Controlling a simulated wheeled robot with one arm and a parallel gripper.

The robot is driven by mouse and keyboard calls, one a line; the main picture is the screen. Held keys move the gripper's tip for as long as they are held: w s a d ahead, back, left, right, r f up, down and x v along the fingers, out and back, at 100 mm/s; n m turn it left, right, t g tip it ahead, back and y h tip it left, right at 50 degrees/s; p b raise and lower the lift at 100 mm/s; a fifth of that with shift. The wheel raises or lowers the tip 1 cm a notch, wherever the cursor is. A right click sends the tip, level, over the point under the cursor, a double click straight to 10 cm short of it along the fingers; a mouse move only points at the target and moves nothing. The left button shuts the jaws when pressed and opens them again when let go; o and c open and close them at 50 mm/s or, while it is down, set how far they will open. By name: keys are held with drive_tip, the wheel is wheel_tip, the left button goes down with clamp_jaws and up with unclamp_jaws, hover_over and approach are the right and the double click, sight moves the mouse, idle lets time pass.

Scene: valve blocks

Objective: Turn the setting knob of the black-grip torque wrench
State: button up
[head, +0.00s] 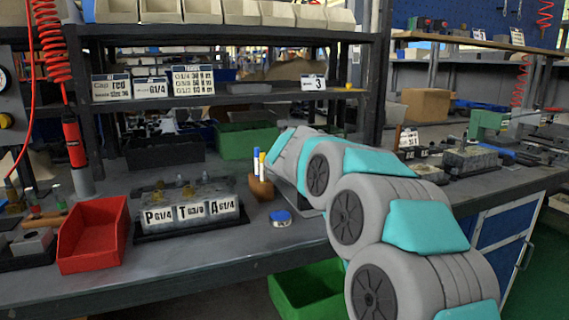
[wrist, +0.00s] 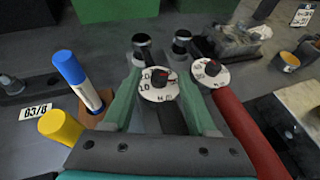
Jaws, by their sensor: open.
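In the wrist view, two torque wrenches lie side by side, each with a round white dial plate and a dark knob with a red mark. The left wrench's setting knob (wrist: 160,79) shows between the fingers of my gripper (wrist: 160,88). A dark grip (wrist: 171,117) shows below its dial, partly hidden by my gripper. The right wrench has a red grip (wrist: 246,125) and its own knob (wrist: 211,68), just outside my right finger. My green fingers are open, one on each side of the left dial; contact cannot be told. In the head view, my arm hides the wrenches.
A blue-capped marker (wrist: 78,78) and a yellow-capped one (wrist: 60,127) stand close left of my gripper. On the bench, a red bin (head: 93,235), a valve block (head: 190,210) and a blue-lidded tin (head: 281,217) stand left of my arm. A green bin (head: 245,140) is behind.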

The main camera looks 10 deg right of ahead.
clamp_jaws()
idle(0.5)
